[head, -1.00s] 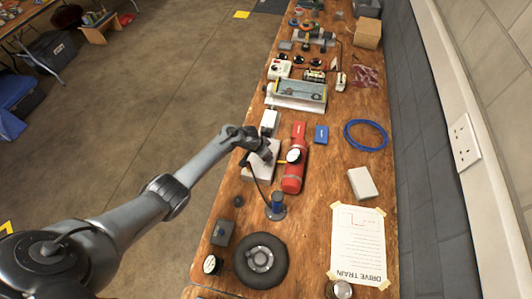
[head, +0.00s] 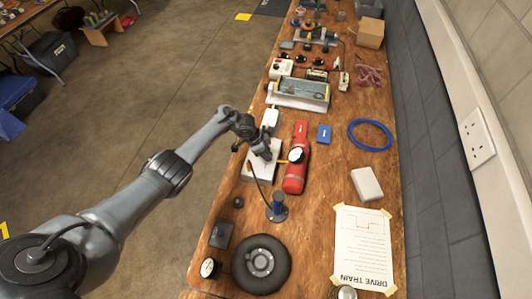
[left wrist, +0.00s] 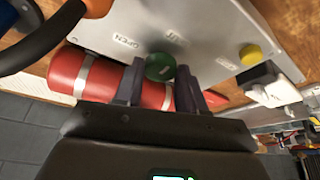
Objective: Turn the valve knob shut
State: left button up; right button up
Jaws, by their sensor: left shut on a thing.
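The valve knob (left wrist: 160,67) is round and green and stands on a light grey panel (left wrist: 207,22) in the left wrist view. A label reading OPEN is on the panel to its left; other small labels are hard to read. My left gripper (left wrist: 160,72) has one finger on each side of the knob and is shut on it. In the head view my left gripper (head: 264,152) reaches down onto the grey panel (head: 252,173), and its hand hides the knob. The right gripper is not in view.
A red cylinder (head: 298,168) with a round gauge lies right beside the panel. A yellow button (left wrist: 250,55) is on the panel. A blue post (head: 278,205) on a dark base and a black wheel (head: 262,264) stand nearer. A blue hose ring (head: 369,134) lies to the right.

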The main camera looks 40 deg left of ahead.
pick_arm(q)
jog(key=shift+s+f, duration=0.1)
jog(key=o, duration=1)
jog(key=shift+o, duration=0.2)
jog(key=shift+a+r, duration=0.1)
jog(key=shift+r, duration=0.3)
jog(key=p+v, duration=0.4)
jog(key=v, duration=0.6)
